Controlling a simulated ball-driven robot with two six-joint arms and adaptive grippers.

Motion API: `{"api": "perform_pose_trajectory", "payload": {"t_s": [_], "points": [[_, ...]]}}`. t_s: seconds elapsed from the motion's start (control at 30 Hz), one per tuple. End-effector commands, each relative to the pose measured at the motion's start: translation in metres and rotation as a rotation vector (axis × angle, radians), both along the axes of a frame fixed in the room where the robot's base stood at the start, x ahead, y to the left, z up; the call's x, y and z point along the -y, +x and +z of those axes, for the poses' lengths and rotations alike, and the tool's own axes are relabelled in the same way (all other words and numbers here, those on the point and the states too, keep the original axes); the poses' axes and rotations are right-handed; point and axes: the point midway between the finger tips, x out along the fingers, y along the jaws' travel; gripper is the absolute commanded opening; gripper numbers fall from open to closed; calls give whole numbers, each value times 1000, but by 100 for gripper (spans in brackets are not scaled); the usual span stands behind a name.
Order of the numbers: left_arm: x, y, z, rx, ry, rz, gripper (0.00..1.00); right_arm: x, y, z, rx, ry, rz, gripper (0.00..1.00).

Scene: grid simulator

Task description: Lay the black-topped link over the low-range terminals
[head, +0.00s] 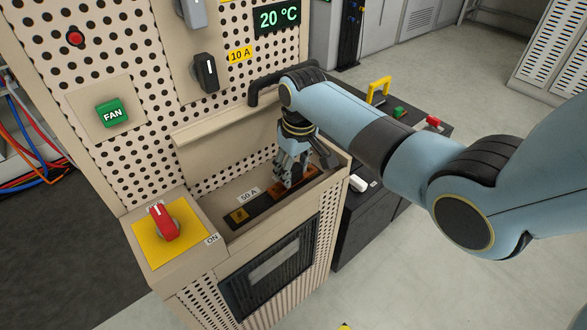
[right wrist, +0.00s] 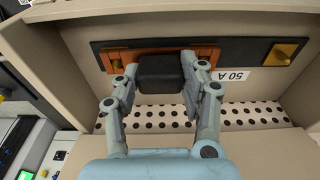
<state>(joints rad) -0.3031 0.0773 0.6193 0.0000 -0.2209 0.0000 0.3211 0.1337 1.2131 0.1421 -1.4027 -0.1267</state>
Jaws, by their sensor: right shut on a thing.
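My right gripper (head: 290,176) reaches down into the beige recess of the panel. In the right wrist view, its two fingers (right wrist: 163,82) are shut on the sides of the black top of the link (right wrist: 160,72). An orange-brown bar or base (right wrist: 118,57) lies behind the black top, along the black strip (right wrist: 240,48); it also shows beside the fingers in the head view (head: 306,177). I cannot tell whether this is part of the link or the terminals, or whether the link touches them. The fingers hide most of the link in the head view. My left gripper is not in view.
A "50 A" label (head: 248,195) and a yellow plate (head: 239,215) mark the strip's near end. Recess walls stand close around the gripper. A red switch (head: 162,221) is front left; a black rotary switch (head: 206,72) is above. A dark cart (head: 345,235) stands right.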

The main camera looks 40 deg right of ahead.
Motion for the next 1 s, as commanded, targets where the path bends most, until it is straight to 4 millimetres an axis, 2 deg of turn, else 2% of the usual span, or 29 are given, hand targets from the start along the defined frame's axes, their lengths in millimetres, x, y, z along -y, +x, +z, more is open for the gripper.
{"api": "perform_pose_trajectory", "payload": {"t_s": [0.13, 0.17, 0.33, 0.67, 0.77, 1.0], "points": [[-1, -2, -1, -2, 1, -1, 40, 0, 0, -2, 0, 0, 0, 0], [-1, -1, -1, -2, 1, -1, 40, 0, 0, -3, -1, 0, 0, 43], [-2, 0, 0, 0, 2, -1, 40, 0, 0, -2, -1, 0, 0, 65], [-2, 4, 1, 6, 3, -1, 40, 0, 0, 2, 0, 0, 0, 65], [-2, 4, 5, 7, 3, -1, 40, 0, -1, 15, 2, -1, 0, 65], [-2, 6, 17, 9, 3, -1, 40, 1, -7, 70, 4, -2, 1, 65]]}}
